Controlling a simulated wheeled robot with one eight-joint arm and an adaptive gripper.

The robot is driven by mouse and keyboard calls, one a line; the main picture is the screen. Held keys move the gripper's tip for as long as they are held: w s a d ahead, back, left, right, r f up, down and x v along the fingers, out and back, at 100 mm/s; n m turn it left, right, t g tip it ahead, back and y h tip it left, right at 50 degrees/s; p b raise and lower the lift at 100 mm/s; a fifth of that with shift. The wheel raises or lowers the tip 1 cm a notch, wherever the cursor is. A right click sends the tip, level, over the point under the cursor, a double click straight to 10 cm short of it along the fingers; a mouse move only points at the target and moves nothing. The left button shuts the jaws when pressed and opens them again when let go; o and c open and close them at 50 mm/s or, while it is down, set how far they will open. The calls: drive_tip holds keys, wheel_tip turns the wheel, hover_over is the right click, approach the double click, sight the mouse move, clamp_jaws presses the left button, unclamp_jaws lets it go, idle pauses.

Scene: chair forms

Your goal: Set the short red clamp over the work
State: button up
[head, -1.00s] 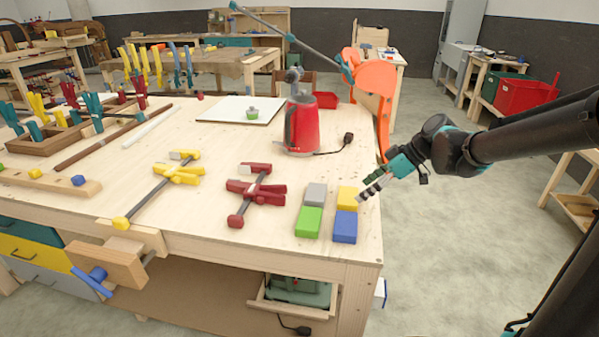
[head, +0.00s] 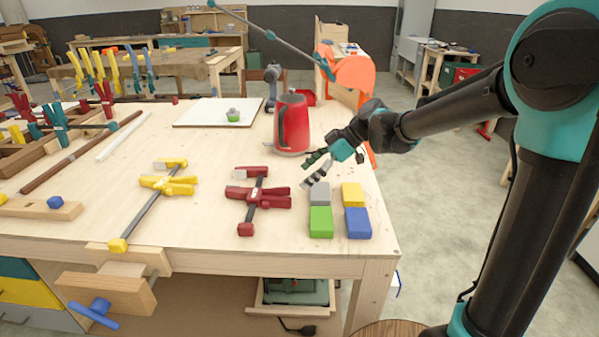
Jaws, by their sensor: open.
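The short red clamp (head: 258,198) lies flat on the workbench (head: 210,222), its dark bar running front to back. My gripper (head: 309,170) is open and empty. It is above the bench, to the right of the clamp's far end and behind the coloured blocks, apart from the clamp. The blocks are grey (head: 320,193), yellow (head: 352,195), green (head: 321,222) and blue (head: 358,223), set close together right of the clamp. Which thing is the work, I cannot tell for sure.
A longer yellow clamp (head: 150,203) lies left of the red one. A red kettle (head: 292,125) stands behind my gripper. A white board (head: 200,115) with a small green-grey item (head: 233,115) lies at the back. A wooden vise (head: 110,285) juts from the front edge.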

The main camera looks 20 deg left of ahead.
sight(283, 193)
drive_tip(key=x, duration=1)
drive_tip(key=shift+a+f, duration=0.15)
drive_tip(key=shift+f, duration=0.1)
drive_tip(key=c, duration=1.7)
drive_tip(key=shift+o, duration=0.2)
drive_tip(key=shift+r, duration=2.55)
